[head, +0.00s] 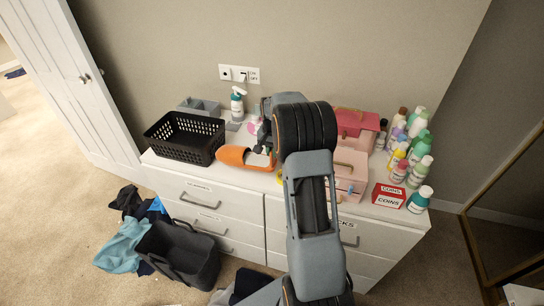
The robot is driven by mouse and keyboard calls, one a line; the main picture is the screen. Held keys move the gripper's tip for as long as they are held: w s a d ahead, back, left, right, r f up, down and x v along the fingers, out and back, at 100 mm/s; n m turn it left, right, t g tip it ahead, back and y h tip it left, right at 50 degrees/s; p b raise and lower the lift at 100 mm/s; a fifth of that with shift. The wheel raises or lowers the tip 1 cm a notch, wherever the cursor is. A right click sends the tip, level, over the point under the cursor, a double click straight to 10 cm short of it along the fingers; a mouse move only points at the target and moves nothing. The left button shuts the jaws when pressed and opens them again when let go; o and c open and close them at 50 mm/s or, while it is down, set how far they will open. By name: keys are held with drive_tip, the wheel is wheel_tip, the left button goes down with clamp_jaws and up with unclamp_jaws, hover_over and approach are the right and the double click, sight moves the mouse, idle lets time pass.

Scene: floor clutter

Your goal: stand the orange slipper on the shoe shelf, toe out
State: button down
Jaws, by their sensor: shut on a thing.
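The orange slipper (233,156) is at the dresser top's front edge, left of my arm. Its orange toe points left and its pale opening is toward the right. My gripper (262,143) is shut on the slipper at its right part; the fingers are small and partly hidden by my arm. I cannot tell whether the slipper touches the dresser top or is held just above it. No shoe shelf can be made out in this view.
The white dresser (198,203) holds a black basket (186,138), a spray bottle (237,105), pink boxes (349,165), a red coins box (388,196) and several bottles (420,145). A dark bin (178,254) and clothes (122,244) lie on the floor.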

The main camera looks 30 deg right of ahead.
drive_tip(key=shift+w+d+f, duration=0.2)
drive_tip(key=shift+w+f, duration=0.2)
drive_tip(key=shift+f, duration=0.4)
drive_tip(key=shift+f+p, duration=0.4)
drive_tip(key=shift+f, duration=0.85)
drive_tip(key=shift+f, duration=0.2)
drive_tip(key=c, duration=1.2)
unclamp_jaws()
